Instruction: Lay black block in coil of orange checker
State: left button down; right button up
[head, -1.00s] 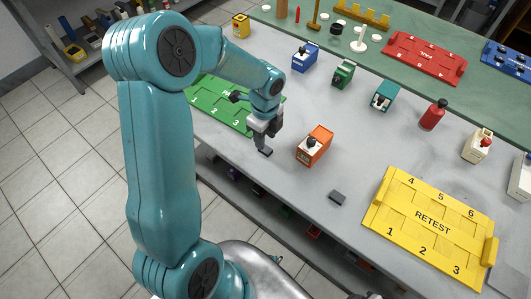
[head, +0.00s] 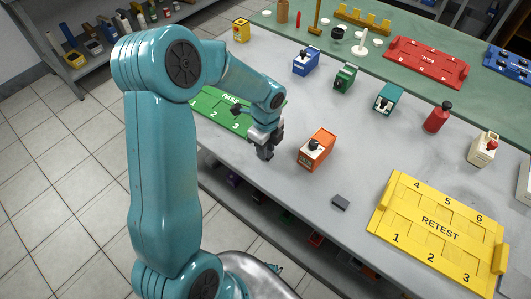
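The orange checker (head: 318,148) stands on the grey table right of my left gripper, with a dark part on its top and a pale front face. Its coil is too small to make out. My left gripper (head: 265,153) points down close to the table, just left of the orange checker and apart from it. Dark shapes at its fingertips cannot be told apart from a block, so its grip is unclear. A flat dark block (head: 340,202) lies alone on the table, between the orange checker and the yellow board. My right gripper is not in view.
A green PASS board (head: 222,112) lies behind my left gripper, a yellow RETEST board (head: 437,231) at the right. Blue (head: 306,61), green (head: 344,77) and teal (head: 388,98) checkers and a red bottle (head: 437,117) stand farther back. The table around the dark block is clear.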

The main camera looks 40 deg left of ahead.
pick_arm(q)
jog(key=shift+r+p, duration=2.15)
jog(key=shift+r, duration=0.4)
jog(key=shift+w, duration=0.1)
